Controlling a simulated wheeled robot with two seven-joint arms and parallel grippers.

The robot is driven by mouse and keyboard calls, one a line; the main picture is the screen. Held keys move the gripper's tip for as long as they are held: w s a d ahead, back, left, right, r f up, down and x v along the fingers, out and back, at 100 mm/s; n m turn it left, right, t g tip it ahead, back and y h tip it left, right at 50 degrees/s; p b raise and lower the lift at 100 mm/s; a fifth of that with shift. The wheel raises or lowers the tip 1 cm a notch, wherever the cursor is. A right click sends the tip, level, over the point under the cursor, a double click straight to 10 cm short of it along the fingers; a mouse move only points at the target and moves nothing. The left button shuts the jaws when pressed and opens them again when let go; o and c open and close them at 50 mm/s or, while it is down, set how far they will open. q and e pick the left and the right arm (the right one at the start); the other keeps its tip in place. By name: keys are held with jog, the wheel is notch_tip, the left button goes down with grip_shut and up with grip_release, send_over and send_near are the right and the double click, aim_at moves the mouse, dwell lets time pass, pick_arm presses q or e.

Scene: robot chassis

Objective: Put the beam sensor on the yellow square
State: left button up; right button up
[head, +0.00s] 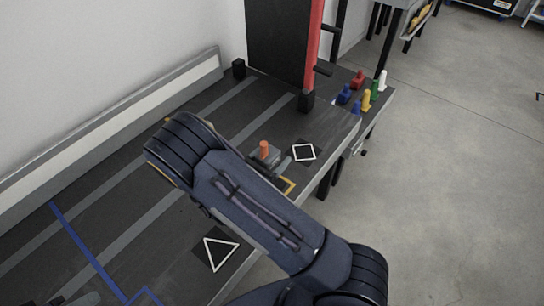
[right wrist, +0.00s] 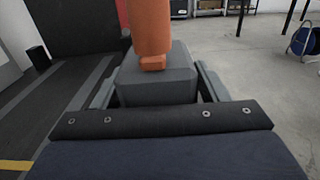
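The beam sensor (head: 264,151) is a grey block with an orange cylinder on top; it stands upright beyond my right forearm in the head view. In the right wrist view the beam sensor (right wrist: 157,78) fills the space between the fingers. My right gripper (right wrist: 157,88) has a finger against each side of it and looks shut on it. Whether its underside touches the table is hidden. The yellow square (head: 289,186) shows only as a corner beside my right arm, which covers the rest. My left gripper (head: 78,299) barely shows at the bottom left edge; its opening is unclear.
A white diamond tile (head: 303,152) lies just right of the beam sensor, and a white triangle tile (head: 216,250) lies nearer. A red post (head: 314,45) and a dark panel (head: 278,40) stand behind. Several coloured pieces (head: 366,92) stand at the far right. Blue tape (head: 85,250) crosses the left.

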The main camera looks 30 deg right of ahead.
jog(key=shift+r, duration=0.3)
jog(key=v, duration=1.2)
jog(key=shift+s+f, duration=0.1)
jog(key=shift+f, duration=0.1)
